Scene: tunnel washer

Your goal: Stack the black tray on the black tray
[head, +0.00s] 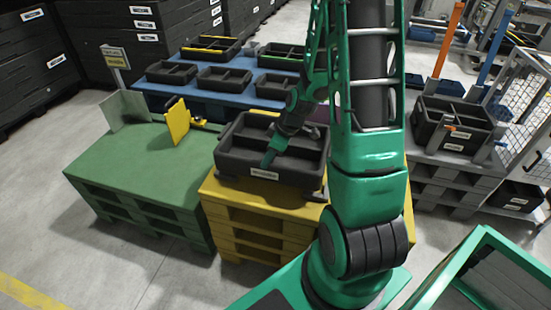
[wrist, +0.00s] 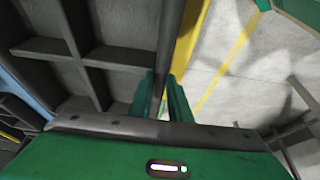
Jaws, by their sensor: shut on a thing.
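A large black tray (head: 228,158) with inner dividers is at the yellow pallet stack (head: 235,215), with a white label on its near side. I cannot tell whether it rests there or hangs slightly above. The tray's compartments (wrist: 75,80) show to the left there. I cannot tell whether a second black tray lies beneath it.
A blue platform (head: 225,98) behind holds several smaller black trays (head: 224,78). A green pallet (head: 135,160) at left carries a yellow panel (head: 177,121) and a grey plate (head: 124,109). A black crate (head: 450,125) stands at right near a wire fence (head: 530,100). Floor at lower left is clear.

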